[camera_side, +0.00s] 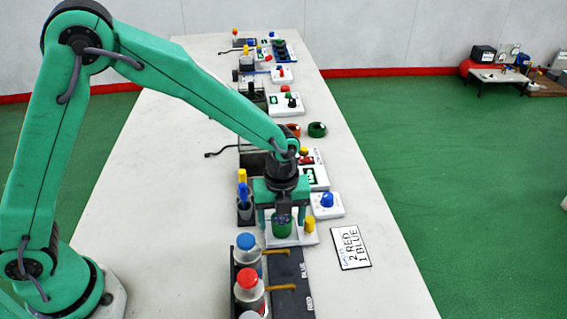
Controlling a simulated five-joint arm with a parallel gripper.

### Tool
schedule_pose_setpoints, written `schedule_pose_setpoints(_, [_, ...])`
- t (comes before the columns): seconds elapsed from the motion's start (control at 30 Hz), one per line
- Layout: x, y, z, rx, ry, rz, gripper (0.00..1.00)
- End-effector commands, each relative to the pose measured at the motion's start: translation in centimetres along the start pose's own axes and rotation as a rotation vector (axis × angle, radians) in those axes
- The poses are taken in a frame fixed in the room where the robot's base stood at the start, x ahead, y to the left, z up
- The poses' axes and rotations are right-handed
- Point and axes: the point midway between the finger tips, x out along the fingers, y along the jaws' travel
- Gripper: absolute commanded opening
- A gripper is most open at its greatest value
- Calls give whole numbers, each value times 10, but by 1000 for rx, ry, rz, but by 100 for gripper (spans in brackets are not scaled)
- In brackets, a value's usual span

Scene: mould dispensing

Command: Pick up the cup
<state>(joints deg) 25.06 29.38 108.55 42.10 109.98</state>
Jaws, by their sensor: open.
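A small dark green cup (282,228) stands on a white plate (306,238) near the front of the long table. My gripper (281,216) points down from above with its jaws open. One finger is at the left of the cup and the other at its right. The fingers and gripper body hide the cup's upper part. I cannot tell whether either finger touches it.
A dark dispenser rack (290,270) labelled BLUE and RED holds a blue-capped bottle (247,254) and a red-capped bottle (248,288) in front. A card (351,248) reads "2 RED 1 BLUE". A blue-knob box (328,207) stands close right. The table's left is clear.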

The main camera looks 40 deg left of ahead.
Motion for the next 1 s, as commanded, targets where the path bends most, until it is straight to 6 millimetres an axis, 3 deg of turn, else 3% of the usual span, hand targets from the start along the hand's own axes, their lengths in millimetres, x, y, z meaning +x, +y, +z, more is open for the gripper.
schedule_pose_setpoints(0.53, [2,0,0,0,0,-1,66])
schedule_pose_setpoints(0.77, [2,0,0,0,0,-1,21])
schedule_pose_setpoints(1.0, [2,0,0,0,0,-1,19])
